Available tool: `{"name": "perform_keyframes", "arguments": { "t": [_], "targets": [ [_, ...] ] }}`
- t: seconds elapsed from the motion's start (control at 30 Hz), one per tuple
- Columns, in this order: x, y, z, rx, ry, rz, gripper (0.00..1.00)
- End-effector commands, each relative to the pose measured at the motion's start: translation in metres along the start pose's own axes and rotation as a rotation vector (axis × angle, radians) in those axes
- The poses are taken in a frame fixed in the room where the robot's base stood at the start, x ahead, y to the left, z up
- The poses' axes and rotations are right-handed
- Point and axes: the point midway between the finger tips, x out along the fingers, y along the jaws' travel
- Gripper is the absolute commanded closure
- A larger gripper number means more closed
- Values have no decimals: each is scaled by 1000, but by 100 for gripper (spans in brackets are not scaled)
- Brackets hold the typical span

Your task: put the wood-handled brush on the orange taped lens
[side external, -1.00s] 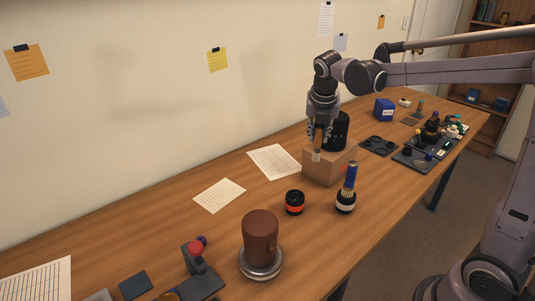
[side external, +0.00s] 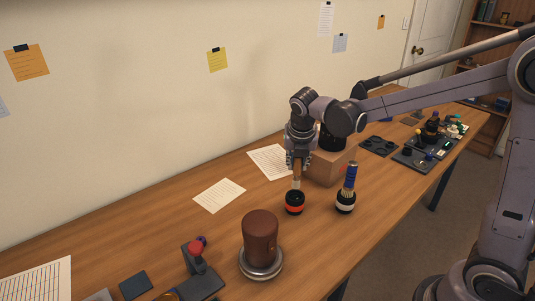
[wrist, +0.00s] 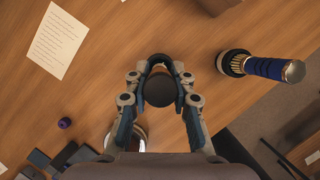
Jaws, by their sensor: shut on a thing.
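My gripper (side external: 297,163) is shut on the wood-handled brush (side external: 297,172), which hangs upright with its pale end down. The orange taped lens (side external: 294,204), a short black cylinder with an orange-red band, stands on the table directly below. The brush's lower end is at the lens top in the side view; I cannot tell whether they touch. In the wrist view my gripper (wrist: 160,72) has a dark round shape between its fingers; I cannot tell whether it is the brush end or the lens.
A blue-handled brush (side external: 350,175) stands on a white-banded lens (side external: 345,203) to the right. A cardboard-coloured box (side external: 330,167) with a black cylinder is behind. A brown cylinder (side external: 260,238) on a metal base stands in front. Paper sheets (side external: 219,195) lie left.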

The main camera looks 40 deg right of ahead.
Motion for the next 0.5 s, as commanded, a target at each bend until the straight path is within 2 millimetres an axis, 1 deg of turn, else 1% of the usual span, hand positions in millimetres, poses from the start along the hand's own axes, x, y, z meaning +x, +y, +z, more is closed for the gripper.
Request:
{"name": "perform_keyframes", "arguments": {
  "t": [0.1, 0.2, 0.5],
  "targets": [
    [15, 0, -6, 0, 0, 0, 100],
    [23, 0, -9, 0, 0, 0, 100],
    [25, 0, -10, 0, 0, 0, 100]
  ]
}}
